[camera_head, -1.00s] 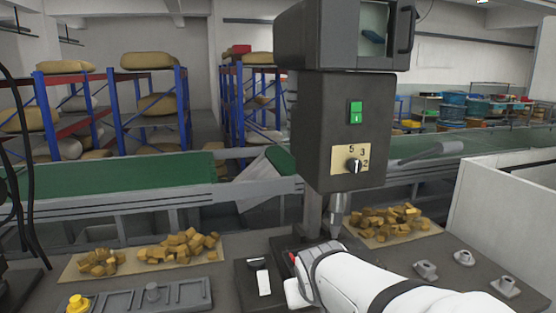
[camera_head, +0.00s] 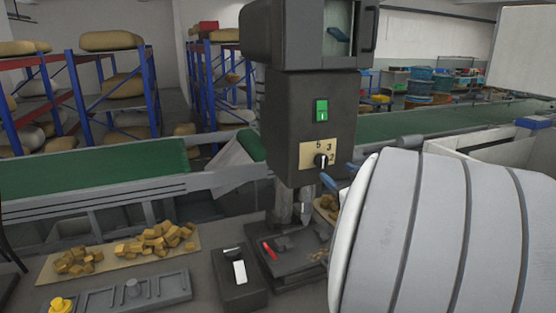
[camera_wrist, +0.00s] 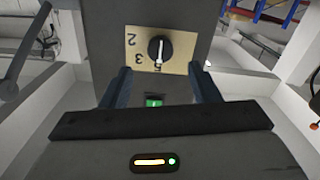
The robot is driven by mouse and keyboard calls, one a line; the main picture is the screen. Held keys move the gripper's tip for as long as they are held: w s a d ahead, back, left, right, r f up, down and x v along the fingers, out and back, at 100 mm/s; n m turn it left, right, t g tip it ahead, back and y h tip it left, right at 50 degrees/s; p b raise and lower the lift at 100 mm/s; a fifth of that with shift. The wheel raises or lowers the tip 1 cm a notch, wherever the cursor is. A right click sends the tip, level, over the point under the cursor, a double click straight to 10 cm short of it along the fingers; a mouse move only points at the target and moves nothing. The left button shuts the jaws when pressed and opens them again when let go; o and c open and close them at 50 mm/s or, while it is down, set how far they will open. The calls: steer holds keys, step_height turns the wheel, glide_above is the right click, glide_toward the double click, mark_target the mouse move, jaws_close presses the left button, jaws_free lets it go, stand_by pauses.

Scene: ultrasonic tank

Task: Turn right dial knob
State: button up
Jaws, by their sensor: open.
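The black dial knob (camera_head: 322,161) sits on a beige plate (camera_head: 306,155) marked 5, 3 and 2, on the front of a dark machine (camera_head: 285,120). Its white mark points roughly upward in the head view. The wrist view shows the plate upside down, with the knob (camera_wrist: 160,50) facing the camera. My gripper (camera_head: 337,173) is open and empty, close in front of the knob and slightly to its right and below in the head view. In the wrist view the fingers (camera_wrist: 166,74) stand apart, with the knob ahead of the gap between them. I see no clear contact.
A green switch (camera_head: 321,110) is above the dial; it also shows between my fingers in the wrist view (camera_wrist: 154,101). Below are a drill-like tip (camera_head: 305,212) and a dark bed with a red handle (camera_head: 268,250). A conveyor (camera_head: 90,175) runs behind.

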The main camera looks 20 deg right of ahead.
mark_target(323, 162)
steer(key=w+p, duration=0.1)
steer(key=w, duration=0.6)
steer(key=shift+d, duration=0.2)
steer(key=shift+c, duration=0.5)
steer(key=c, duration=0.9)
